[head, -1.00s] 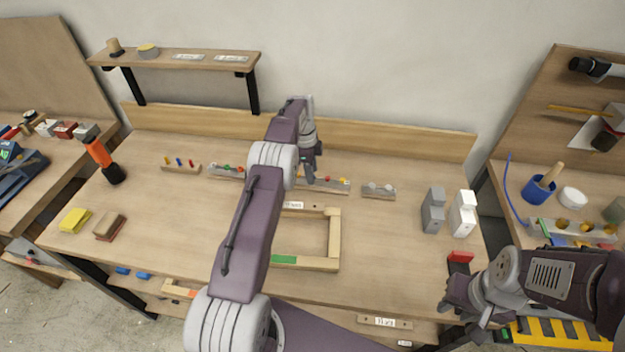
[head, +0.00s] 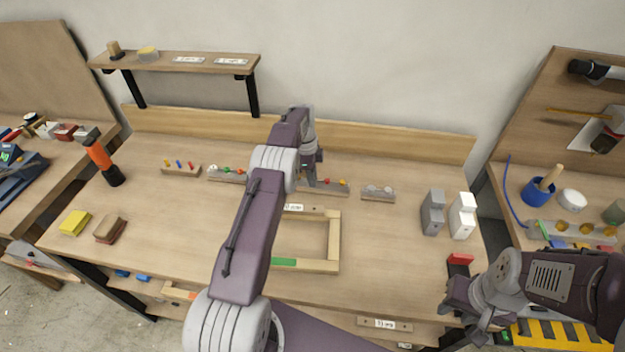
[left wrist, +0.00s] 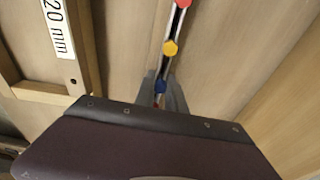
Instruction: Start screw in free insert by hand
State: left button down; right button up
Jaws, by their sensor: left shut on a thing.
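My left gripper (head: 312,184) is down at the metal rail (head: 322,185) near the back of the bench. In the left wrist view its fingers (left wrist: 165,88) are closed around a small coloured screw head on or just above the rail. A blue head (left wrist: 160,87) shows between the fingers, with a bit of red just below it. A yellow head (left wrist: 170,48) and a red head (left wrist: 183,4) sit further along the rail. The held screw's shaft and the insert under it are hidden. My right gripper (head: 478,325) hangs at the bench's front right corner, its fingertips unclear.
A wooden frame (head: 334,235) lies just in front of the rail. Grey (head: 433,212) and white (head: 462,215) blocks stand at the right. Another rail (head: 378,193) lies right of the gripper. An orange-black tool (head: 101,160) stands at the left.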

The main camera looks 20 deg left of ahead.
pick_arm(q)
notch_tip(320, 180, up, 3)
jog(key=shift+w+r, duration=0.1)
jog(key=shift+r, duration=0.05)
jog(key=s+d+r+b, duration=0.2)
jog(key=d+r, duration=0.5)
jog(key=d, duration=0.4)
jog(key=shift+s+d, duration=0.2)
jog(key=shift+s, duration=0.3)
jog(key=shift+w, duration=0.1)
